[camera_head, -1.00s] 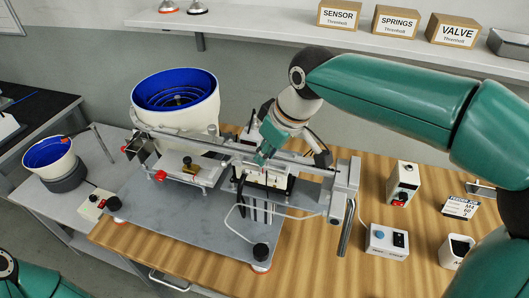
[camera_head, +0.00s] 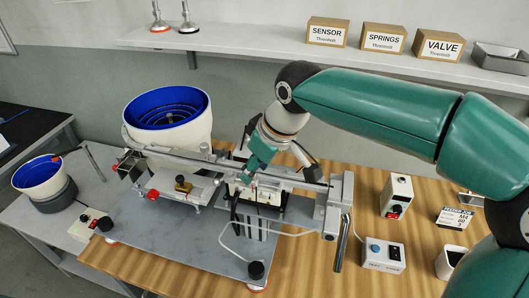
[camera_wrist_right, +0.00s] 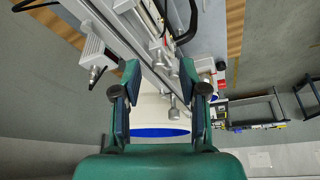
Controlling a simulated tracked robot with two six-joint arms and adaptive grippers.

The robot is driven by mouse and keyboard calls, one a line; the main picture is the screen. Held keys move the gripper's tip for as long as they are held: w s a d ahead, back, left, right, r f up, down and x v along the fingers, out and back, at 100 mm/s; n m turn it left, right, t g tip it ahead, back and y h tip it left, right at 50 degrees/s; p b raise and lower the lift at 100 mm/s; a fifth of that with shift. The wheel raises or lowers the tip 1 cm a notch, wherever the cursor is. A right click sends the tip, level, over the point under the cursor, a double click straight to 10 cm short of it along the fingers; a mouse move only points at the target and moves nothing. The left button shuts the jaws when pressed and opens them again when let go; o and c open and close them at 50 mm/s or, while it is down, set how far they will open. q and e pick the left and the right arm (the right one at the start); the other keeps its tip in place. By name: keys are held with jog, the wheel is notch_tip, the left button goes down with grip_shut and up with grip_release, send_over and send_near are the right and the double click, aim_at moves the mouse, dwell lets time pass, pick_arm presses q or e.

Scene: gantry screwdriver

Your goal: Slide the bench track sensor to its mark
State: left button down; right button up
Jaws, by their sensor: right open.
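The bench track is a long pale rail (camera_head: 185,156) on the grey fixture plate (camera_head: 190,235). My right gripper (camera_head: 247,174) points down at the rail, near the middle of the fixture. In the right wrist view my gripper (camera_wrist_right: 160,72) is open, with one finger on each side of the rail (camera_wrist_right: 118,37). A silver knob (camera_wrist_right: 173,108) shows between the fingers, and I see no contact with it. I cannot tell for sure which small part is the sensor, and its mark cannot be made out. My left gripper is out of view.
A blue-lined bowl feeder (camera_head: 170,112) stands behind the rail, and a smaller bowl (camera_head: 40,176) is at the left. Control boxes (camera_head: 397,195) (camera_head: 383,255) stand at the right. Wood top (camera_head: 310,265) is bare in front of the rail's right end.

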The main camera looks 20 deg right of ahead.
jog(key=v, duration=1.1)
jog(key=shift+s, duration=0.15)
jog(key=shift+r, duration=0.15)
